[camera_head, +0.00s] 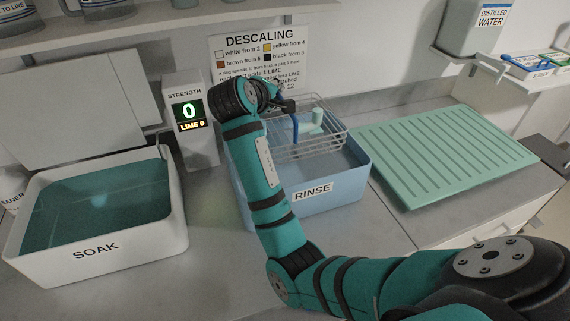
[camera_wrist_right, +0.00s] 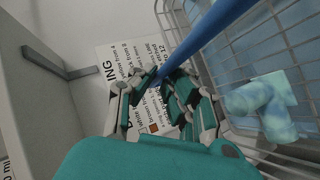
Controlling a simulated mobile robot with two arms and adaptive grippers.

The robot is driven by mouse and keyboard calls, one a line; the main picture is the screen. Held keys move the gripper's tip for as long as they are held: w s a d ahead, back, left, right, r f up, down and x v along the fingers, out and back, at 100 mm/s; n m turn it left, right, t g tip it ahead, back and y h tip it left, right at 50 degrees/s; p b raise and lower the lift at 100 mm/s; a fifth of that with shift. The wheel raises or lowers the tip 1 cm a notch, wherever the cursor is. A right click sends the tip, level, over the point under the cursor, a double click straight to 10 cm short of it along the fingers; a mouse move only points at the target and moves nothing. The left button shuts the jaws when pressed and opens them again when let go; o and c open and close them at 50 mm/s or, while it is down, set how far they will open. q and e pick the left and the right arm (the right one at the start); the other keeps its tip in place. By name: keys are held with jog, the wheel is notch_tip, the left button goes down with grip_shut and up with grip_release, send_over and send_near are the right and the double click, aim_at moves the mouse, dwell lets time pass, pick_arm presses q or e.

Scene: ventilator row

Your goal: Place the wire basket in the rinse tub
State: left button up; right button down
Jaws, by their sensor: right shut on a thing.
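The wire basket (camera_head: 335,131) is over the opening of the blue rinse tub (camera_head: 345,196) in the head view. Its upper part stands above the tub's rim, and I cannot tell whether its bottom touches anything. A pale green fitting (camera_head: 313,119) is in the basket; in the right wrist view the fitting (camera_wrist_right: 262,103) looks mottled blue-green behind the wires. My right gripper (camera_head: 287,105) is shut on the basket's blue handle (camera_wrist_right: 215,35). My left gripper is not in view.
A white soak tub (camera_head: 95,250) with teal liquid stands at left. A strength display (camera_head: 189,112) reading 0 stands between the tubs. A green ribbed drainboard (camera_head: 440,150) lies right of the rinse tub. A descaling sign (camera_head: 262,55) hangs behind. Shelves are above.

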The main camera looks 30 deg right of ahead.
aim_at(277, 132)
notch_tip(277, 132, down, 12)
jog(key=shift+d+r+p, duration=0.1)
jog(key=shift+d+p, duration=0.05)
jog(key=shift+p, duration=0.85)
notch_tip(277, 132, down, 4)
jog(key=shift+r+p, duration=0.1)
jog(key=shift+p, duration=0.2)
jog(key=shift+f, duration=0.35)
jog(key=shift+f, duration=0.15)
jog(key=c, duration=1.4)
grip_release()
jog(key=shift+r, duration=0.2)
